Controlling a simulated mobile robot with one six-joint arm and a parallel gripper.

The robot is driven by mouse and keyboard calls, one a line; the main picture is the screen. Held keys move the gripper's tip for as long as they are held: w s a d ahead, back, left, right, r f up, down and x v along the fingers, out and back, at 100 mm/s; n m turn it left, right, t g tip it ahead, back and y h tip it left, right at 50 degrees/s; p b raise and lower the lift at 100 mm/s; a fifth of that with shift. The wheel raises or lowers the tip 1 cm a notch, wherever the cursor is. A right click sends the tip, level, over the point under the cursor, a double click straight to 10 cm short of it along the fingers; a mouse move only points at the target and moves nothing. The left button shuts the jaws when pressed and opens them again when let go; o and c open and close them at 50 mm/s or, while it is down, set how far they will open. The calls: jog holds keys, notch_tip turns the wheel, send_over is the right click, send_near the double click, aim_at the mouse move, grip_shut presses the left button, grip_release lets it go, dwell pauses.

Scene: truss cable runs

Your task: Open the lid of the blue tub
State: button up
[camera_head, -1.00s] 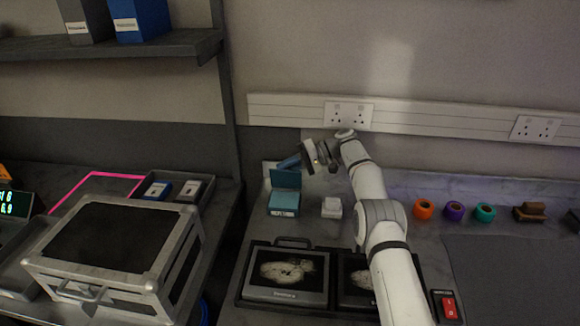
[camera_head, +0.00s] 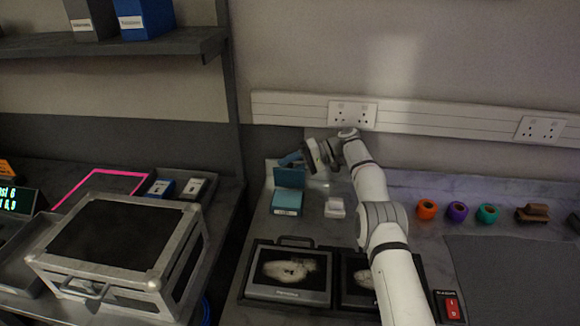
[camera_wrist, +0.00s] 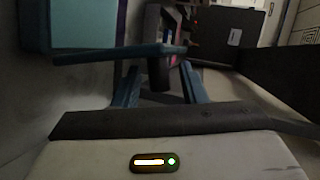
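The blue tub (camera_head: 287,200) is a small teal box with a pale label on its front, standing on the bench left of a white block. Its lid (camera_head: 289,178) stands up at the back, raised off the tub. My gripper (camera_head: 291,158) is at the upper edge of the lid, reaching in from the right. In the wrist view, a teal panel and a thin teal edge lie just beyond my gripper (camera_wrist: 158,70). Its two blue fingers are apart, with no object clearly held between them. Whether a finger touches the lid, I cannot tell.
A white block (camera_head: 335,207) stands right of the tub. Two dark cases (camera_head: 290,296) lie in front. A wall trunking with sockets (camera_head: 352,113) runs behind. Orange, purple and teal rings (camera_head: 457,211) stand at the right. A silver-framed case (camera_head: 118,240) is at the left.

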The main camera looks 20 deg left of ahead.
aim_at(290, 164)
jog(key=o, duration=0.6)
jog(key=r, duration=0.2)
jog(key=r+p, duration=0.1)
jog(key=r, duration=0.2)
jog(key=r+p, duration=0.1)
jog(key=r, duration=0.1)
jog(key=shift+w+a+r, duration=0.15)
jog(key=shift+w+a, duration=0.05)
jog(key=shift+w, duration=0.1)
jog(key=r, duration=0.1)
jog(key=p, duration=0.1)
jog(key=s+r+p, duration=0.1)
jog(key=shift+d+r, duration=0.3)
jog(key=c, duration=0.6)
jog(key=shift+w+r+p, duration=0.1)
jog(key=shift+r+p, duration=0.05)
jog(key=shift+p, duration=0.25)
jog(key=shift+w+a, duration=0.2)
jog(key=shift+s+d, duration=0.1)
jog(key=shift+c, duration=0.2)
